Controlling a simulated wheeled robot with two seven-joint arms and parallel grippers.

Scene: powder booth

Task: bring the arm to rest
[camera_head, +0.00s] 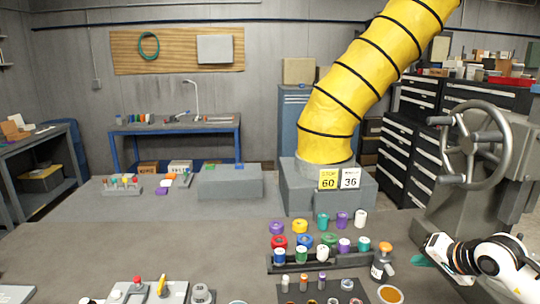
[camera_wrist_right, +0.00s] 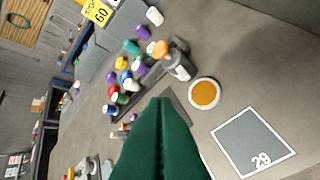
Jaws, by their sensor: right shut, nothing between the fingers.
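My right arm (camera_head: 490,256) comes in from the right in the head view, white with a dark band. Its right gripper (camera_head: 423,261) shows only as small green fingertips at the right of the bench, beside an orange-capped bottle (camera_head: 381,262). In the right wrist view the green fingers of the right gripper (camera_wrist_right: 166,105) are pressed together with nothing between them. They are above the bench, apart from the jars. My left gripper is in neither view.
Several coloured jars (camera_head: 301,226) and a rack (camera_head: 316,261) stand left of the arm. A handwheel (camera_head: 482,147) rises behind it. An orange powder dish (camera_wrist_right: 204,94) and a square marked 29 (camera_wrist_right: 252,142) lie on the bench. Bare bench (camera_head: 150,240) is at left.

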